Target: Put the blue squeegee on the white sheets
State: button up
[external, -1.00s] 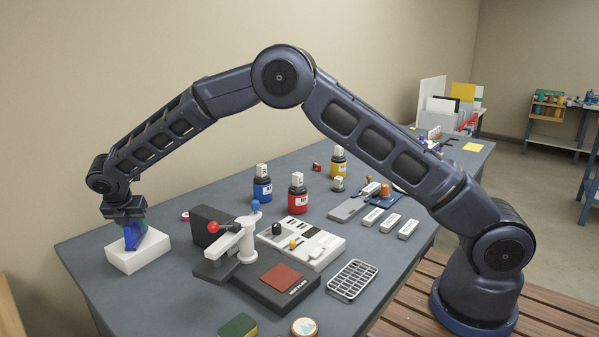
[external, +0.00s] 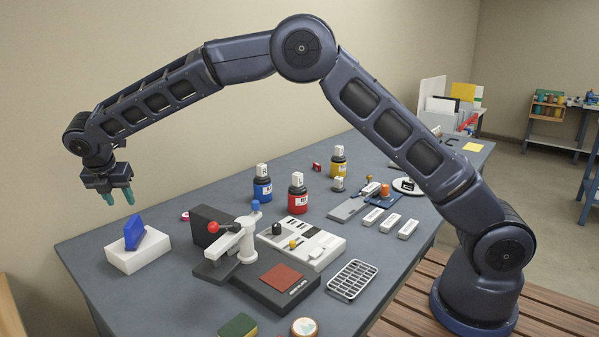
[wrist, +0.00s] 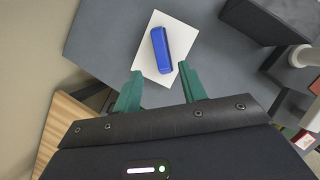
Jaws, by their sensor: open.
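The blue squeegee (external: 134,231) rests on top of the stack of white sheets (external: 140,259) at the left end of the table. In the wrist view the squeegee (wrist: 161,49) lies within the outline of the white sheets (wrist: 180,35). My gripper (external: 118,198) is above and slightly left of the stack, with its green fingers apart and empty. In the wrist view the open fingers of my gripper (wrist: 157,90) are clear of the squeegee.
Blue (external: 262,188), red (external: 297,200) and yellow (external: 338,165) bottles stand farther back. A metal grid tray (external: 353,280) lies near the front. The wall is behind.

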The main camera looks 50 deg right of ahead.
jog(key=s+d+r+m, duration=0.3)
jog(key=s+d+r, duration=0.1)
jog(key=d+r, duration=0.4)
jog(key=s+d+r+m, duration=0.4)
jog(key=s+d+r, duration=0.1)
jog(key=d+r, duration=0.25)
jog(key=s+d+r+m+y, duration=0.2)
jog(key=s+d+r+m, duration=0.45)
jog(key=s+d, duration=0.65)
jog(key=s+d+r+m, duration=0.1)
jog(key=s+d+m, duration=0.3)
jog(key=s, duration=0.5)
jog(key=s+d+m, duration=0.3)
jog(key=s+d, duration=0.3)
jog(key=s, duration=0.3)
jog(key=s+d+f+m, duration=0.2)
jog(key=s+f+m, duration=0.1)
jog(key=s, duration=0.4)
jog(key=s+d+f+m+t+y, duration=0.1)
jog(key=s+d+f+m, duration=0.1)
jog(key=s, duration=0.6)
jog(key=shift+s+d+f+m, duration=0.15)
jog(key=shift+f+m, duration=0.5)
jog(key=shift+m, duration=0.1)
